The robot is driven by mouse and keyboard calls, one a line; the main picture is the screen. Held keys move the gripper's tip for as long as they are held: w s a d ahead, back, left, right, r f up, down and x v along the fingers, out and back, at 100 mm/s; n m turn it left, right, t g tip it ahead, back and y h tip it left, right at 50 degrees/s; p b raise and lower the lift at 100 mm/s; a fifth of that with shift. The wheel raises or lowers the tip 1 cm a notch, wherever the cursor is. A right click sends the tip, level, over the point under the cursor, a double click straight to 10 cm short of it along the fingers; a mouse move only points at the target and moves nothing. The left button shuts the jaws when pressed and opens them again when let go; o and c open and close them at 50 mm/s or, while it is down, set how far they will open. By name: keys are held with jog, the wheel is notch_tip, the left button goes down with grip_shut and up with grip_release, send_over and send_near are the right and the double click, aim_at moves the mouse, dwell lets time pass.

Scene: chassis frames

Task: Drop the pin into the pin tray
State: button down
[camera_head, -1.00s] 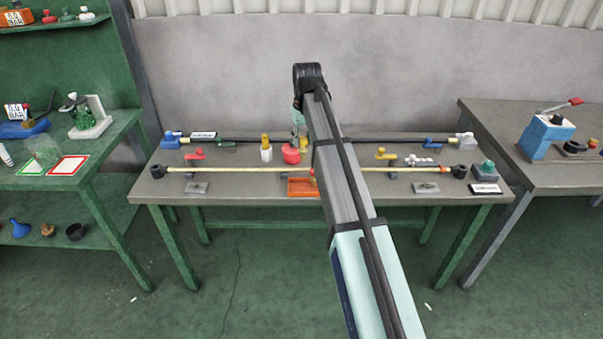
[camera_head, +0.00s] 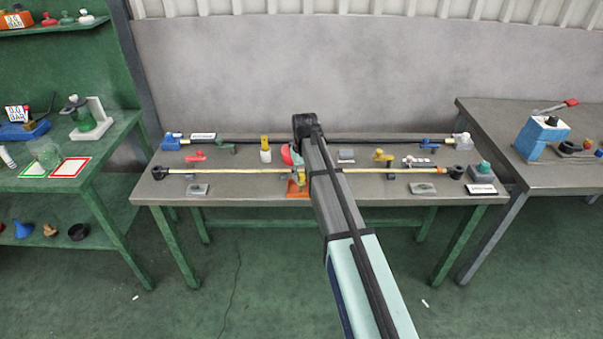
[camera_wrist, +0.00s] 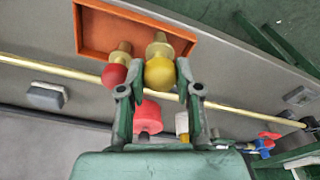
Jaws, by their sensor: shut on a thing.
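The pin has a round yellow head (camera_wrist: 161,73) and a brass shank. My gripper (camera_wrist: 160,66) is shut on it, one finger on each side of the head. The shank points toward the orange pin tray (camera_wrist: 93,32), and in the wrist view it overlaps the tray's floor. The tray also shows below my gripper in the head view (camera_head: 293,188), partly hidden by my arm. A second pin with a red head (camera_wrist: 114,75) is beside the left finger; its shank also overlaps the tray. I cannot tell how high the held pin is.
A long yellow rod (camera_head: 230,171) runs across the table near the tray. A red round part (camera_wrist: 148,117) and a yellow-and-white bottle (camera_head: 265,150) stand behind it. Small grey blocks (camera_wrist: 46,96) sit on the table. The table's front edge is close to the tray.

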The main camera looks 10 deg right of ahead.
jog(key=shift+f, duration=0.25)
jog(key=c, duration=0.8)
grip_release()
jog(key=shift+r, duration=0.1)
notch_tip(320, 180, up, 12)
jog(key=s+b, duration=0.1)
jog(key=b, duration=0.2)
jog(key=s+f+g, duration=0.1)
jog(key=s+f, duration=0.6)
jog(key=f, duration=0.5)
jog(key=s+d+f+m+g, duration=0.1)
jog(key=s+f+g, duration=0.1)
jog(key=s+f, duration=0.8)
jog(key=s+f+g, duration=0.1)
jog(key=s+f, duration=0.4)
jog(key=f, duration=0.9)
jog(key=s+f+g, duration=0.1)
jog(key=s+f, duration=0.4)
jog(key=s, duration=0.7)
jog(key=s+f+m+g, duration=0.1)
jog(key=s+f, duration=0.4)
jog(key=s, duration=0.7)
jog(key=s+d+f+g, duration=0.1)
jog(key=s+f, duration=0.4)
jog(key=s, duration=0.8)
jog(key=shift+f+m+g, duration=0.15)
jog(key=shift+m+g, duration=0.15)
jog(key=shift+g, duration=0.3)
